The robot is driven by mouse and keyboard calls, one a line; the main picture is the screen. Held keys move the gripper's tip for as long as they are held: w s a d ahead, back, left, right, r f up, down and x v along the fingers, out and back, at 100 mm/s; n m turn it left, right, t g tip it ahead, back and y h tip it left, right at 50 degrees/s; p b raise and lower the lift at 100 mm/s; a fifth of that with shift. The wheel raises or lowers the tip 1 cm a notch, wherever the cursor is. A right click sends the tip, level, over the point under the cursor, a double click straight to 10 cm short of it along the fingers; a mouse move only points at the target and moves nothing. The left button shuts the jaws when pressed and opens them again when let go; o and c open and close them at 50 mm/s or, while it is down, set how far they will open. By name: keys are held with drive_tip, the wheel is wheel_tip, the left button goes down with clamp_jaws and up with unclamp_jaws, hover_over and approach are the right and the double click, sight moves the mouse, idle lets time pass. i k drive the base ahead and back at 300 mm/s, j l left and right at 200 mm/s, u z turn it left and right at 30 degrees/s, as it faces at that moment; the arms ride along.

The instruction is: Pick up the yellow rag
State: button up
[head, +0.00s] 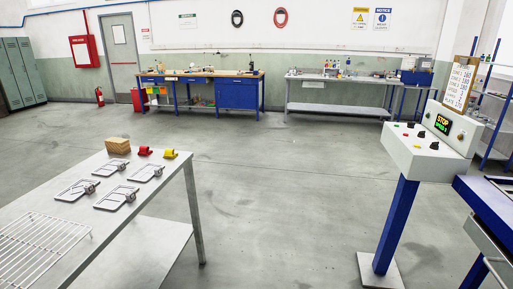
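A small yellow item, which looks like the yellow rag (170,154), lies near the far right corner of the light grey table (160,208) at the left of the head view. A similar red item (145,151) lies just left of it, apart from it. A tan block (117,145) sits further left along the same far edge. The yellow rag is in plain sight with nothing on top of it. My gripper is not in view.
Several flat metal plates with handles (116,198) lie on the table in front of the rag, with a wire rack (38,248) nearer. A control console (428,150) on a blue post stands at the right. The floor (285,215) between is clear.

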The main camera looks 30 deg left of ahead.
sight(169, 153)
drive_tip(key=u, duration=1.55)
drive_tip(key=z, duration=1.9)
drive_tip(key=u, duration=1.9)
drive_tip(key=i+l+u, duration=0.2)
drive_tip(key=i+l, duration=0.5)
drive_tip(key=i, duration=0.2)
drive_tip(key=i+l+u, duration=0.2)
drive_tip(key=i+l, duration=0.6)
drive_tip(key=i+l+u, duration=0.2)
drive_tip(key=i+l, duration=0.6)
drive_tip(key=l, duration=0.15)
